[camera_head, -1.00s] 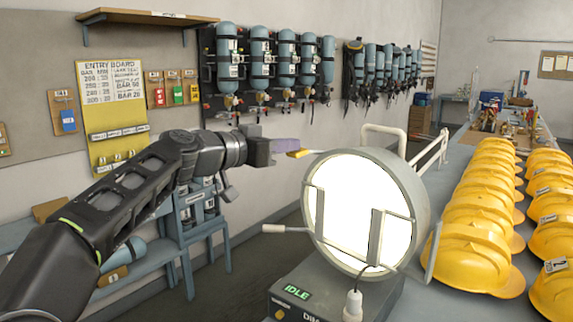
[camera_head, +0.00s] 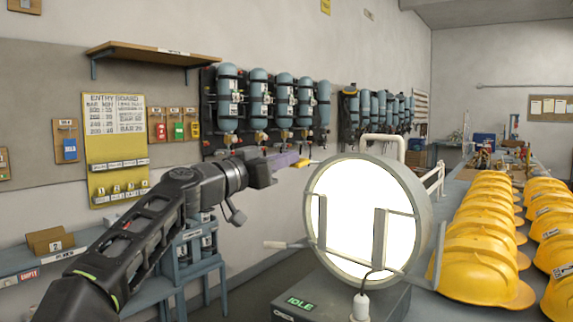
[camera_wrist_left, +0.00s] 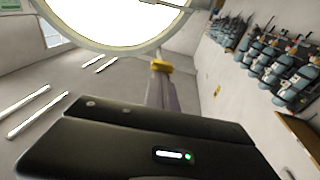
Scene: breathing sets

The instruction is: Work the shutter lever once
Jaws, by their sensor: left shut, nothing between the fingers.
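The signal lamp (camera_head: 425,215) has a large, bright white round face and stands on a dark grey box (camera_head: 345,303) with a green "IDLE" display (camera_head: 299,303). A thin lever with a pale handle (camera_head: 284,245) sticks out to the left, low on the lamp, and looks about level. My left gripper (camera_head: 305,162) is shut and empty, its yellow tips at the upper left of the lamp rim, above the lever handle and apart from it. In the left wrist view the shut tips (camera_wrist_left: 160,66) show just below the lamp rim (camera_wrist_left: 110,48). My right gripper is not in view.
Rows of yellow helmets (camera_head: 482,265) fill the bench to the right of the lamp. Blue air cylinders (camera_head: 284,100) hang on the back wall beside a yellow entry board (camera_head: 117,150). A blue bench (camera_head: 40,255) stands at the lower left. A pale tube handle tops the lamp.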

